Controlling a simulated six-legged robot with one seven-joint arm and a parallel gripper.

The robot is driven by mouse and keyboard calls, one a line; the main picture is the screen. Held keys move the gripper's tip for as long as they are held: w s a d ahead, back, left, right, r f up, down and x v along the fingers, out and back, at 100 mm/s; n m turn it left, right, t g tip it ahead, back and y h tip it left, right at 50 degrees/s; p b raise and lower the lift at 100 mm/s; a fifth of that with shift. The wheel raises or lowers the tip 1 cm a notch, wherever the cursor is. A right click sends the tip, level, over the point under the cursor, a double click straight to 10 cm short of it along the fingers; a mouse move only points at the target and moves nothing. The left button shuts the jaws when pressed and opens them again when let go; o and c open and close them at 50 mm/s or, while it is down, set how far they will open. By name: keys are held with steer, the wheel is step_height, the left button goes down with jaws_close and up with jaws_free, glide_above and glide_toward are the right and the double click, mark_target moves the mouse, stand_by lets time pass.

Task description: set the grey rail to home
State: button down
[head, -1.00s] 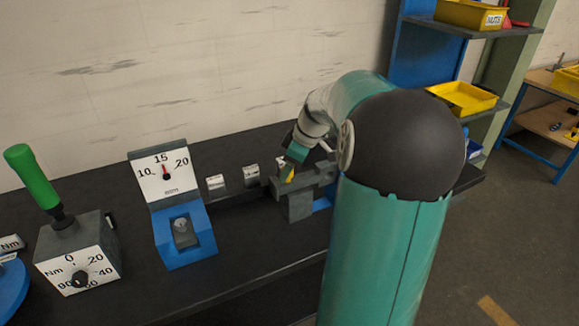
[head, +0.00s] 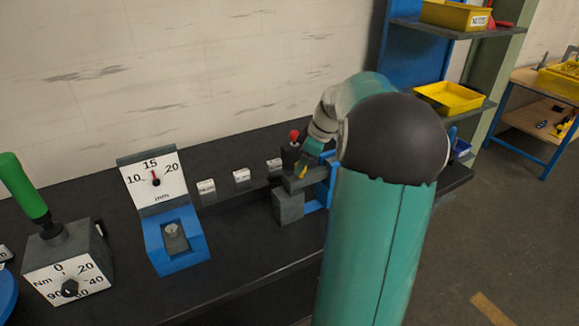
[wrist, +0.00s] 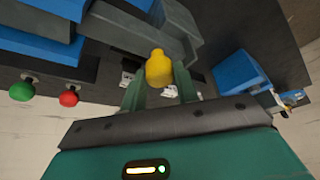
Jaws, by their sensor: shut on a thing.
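The grey rail (head: 312,181) lies along the top of a grey block (head: 288,207) with a blue bracket beside it. In the wrist view a grey bar (wrist: 135,32) runs just beyond my fingers. The knob sits between both fingertips (wrist: 160,88), close to the grey bar. My arm hides part of the rail's right side. I cannot tell the rail's exact position setting.
A red knob (head: 294,134) stands just behind the rail. Several small white labels (head: 241,175) stand left of it. A blue gauge stand (head: 178,243) and a green-handled torque box (head: 68,265) are farther left. The dark bench front is clear.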

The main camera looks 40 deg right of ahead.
steer(key=shift+s+d+r, duration=0.1)
steer(key=shift+d+r, duration=0.05)
steer(key=shift+d, duration=0.15)
steer(key=c, duration=1.1)
jaws_free()
steer(key=shift+s+d, duration=0.1)
steer(key=shift+o, duration=0.2)
steer(key=v, duration=1.3)
steer(key=shift+r, duration=0.35)
